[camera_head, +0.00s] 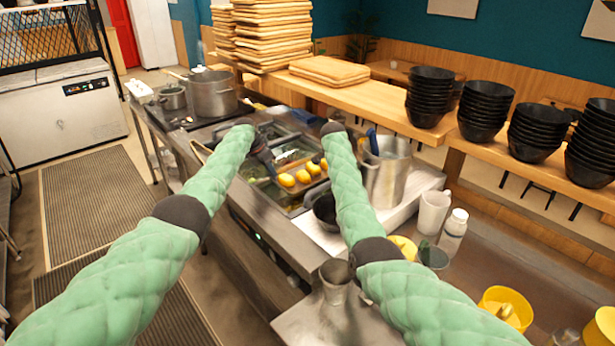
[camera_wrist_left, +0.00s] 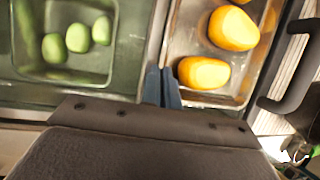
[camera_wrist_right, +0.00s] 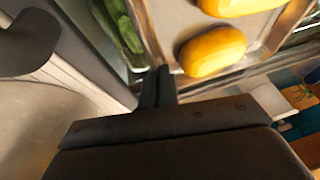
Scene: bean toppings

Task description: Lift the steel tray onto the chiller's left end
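The steel tray (camera_wrist_left: 188,42) holds several yellow, mango-like pieces (camera_head: 287,180). In the head view it lies between my two arms, among the sunken pans of the counter. My left gripper (camera_wrist_left: 162,88) has its fingers close together on the tray's left wall in the left wrist view. My right gripper (camera_wrist_right: 157,86) has its fingers close together on a wall of the tray (camera_wrist_right: 180,22) in the right wrist view. In the head view my right arm hides most of the right gripper. I cannot tell whether the tray is raised.
A pan (camera_wrist_left: 20,70) with green pieces (camera_wrist_left: 78,38) adjoins the tray. A steel pot (camera_head: 388,175) and dark bowl (camera_head: 325,212) stand right of it. A large pot (camera_head: 212,95) stands farther back. Stacked black bowls (camera_head: 480,110) line the right shelf.

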